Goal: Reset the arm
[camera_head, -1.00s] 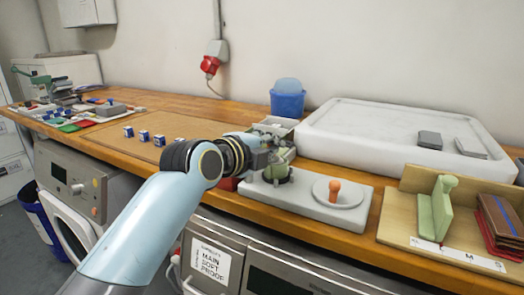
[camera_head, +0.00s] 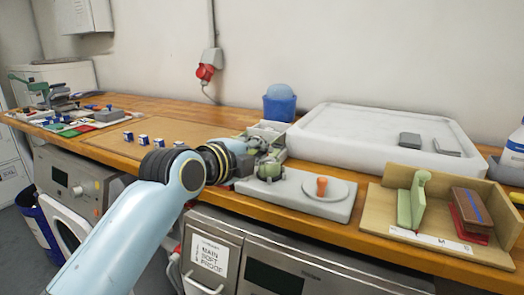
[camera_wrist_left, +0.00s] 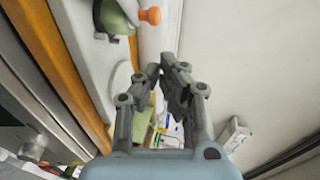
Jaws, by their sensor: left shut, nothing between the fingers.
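My left arm reaches in from the lower left in the head view, over the front edge of the wooden counter (camera_head: 345,228). Its gripper (camera_head: 262,152) is above the left end of a grey plate (camera_head: 310,208) that carries a green device (camera_head: 270,168) and an orange knob (camera_head: 321,187). In the left wrist view my left gripper (camera_wrist_left: 162,72) has its fingers together with nothing held between them. The green device with an orange knob (camera_wrist_left: 120,16) shows beyond the fingers at the top. My right gripper is in neither view.
A large white tray (camera_head: 335,116) with two grey blocks stands behind the plate. A wooden stand (camera_head: 385,200) with a green upright piece is at right. A blue bucket (camera_head: 279,106) and small blue-white boxes (camera_head: 143,140) stand on the counter. Appliances sit below its edge.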

